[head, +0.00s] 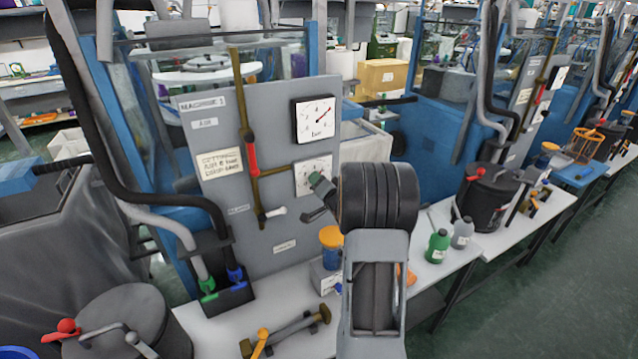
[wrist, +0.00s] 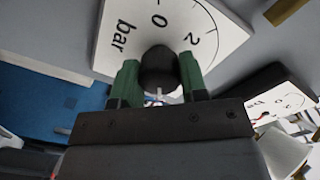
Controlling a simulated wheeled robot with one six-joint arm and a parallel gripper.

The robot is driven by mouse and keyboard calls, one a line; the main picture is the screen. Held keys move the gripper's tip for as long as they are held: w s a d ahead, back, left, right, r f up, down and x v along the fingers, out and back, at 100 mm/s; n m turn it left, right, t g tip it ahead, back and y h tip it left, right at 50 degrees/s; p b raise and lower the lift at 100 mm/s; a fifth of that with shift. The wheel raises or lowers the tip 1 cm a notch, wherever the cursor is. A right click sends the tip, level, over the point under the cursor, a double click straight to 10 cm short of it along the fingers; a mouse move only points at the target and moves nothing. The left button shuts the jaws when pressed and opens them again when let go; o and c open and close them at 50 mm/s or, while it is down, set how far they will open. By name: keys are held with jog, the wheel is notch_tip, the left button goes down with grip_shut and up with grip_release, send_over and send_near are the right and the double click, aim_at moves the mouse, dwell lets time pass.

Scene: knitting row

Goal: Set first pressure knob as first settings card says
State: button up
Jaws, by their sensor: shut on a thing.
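The grey panel labelled machine 1 (head: 205,87) carries a cream settings card (head: 222,162); its heading reads as settings, but the lines below are too small to read surely. Below is the white dial plate (head: 303,178), marked with numbers and bar in the wrist view (wrist: 118,25). The black round pressure knob (wrist: 158,68) stands in front of that plate. My gripper (wrist: 158,82) is shut on the knob, green fingers on both sides. In the head view, my gripper (head: 317,182) hides the knob.
A brass pipe with a red lever (head: 250,155) and a pale handle (head: 275,213) runs beside the dial. Similar machines continue to the right.

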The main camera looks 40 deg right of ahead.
jog(key=o, duration=0.9)
jog(key=shift+s, duration=0.1)
jog(key=s, duration=0.4)
jog(key=s+a+b, duration=0.1)
jog(key=s, duration=0.4)
jog(key=s+a+b, duration=0.1)
jog(key=s, duration=0.3)
jog(key=shift+s+r, duration=0.15)
jog(key=shift+s, duration=0.1)
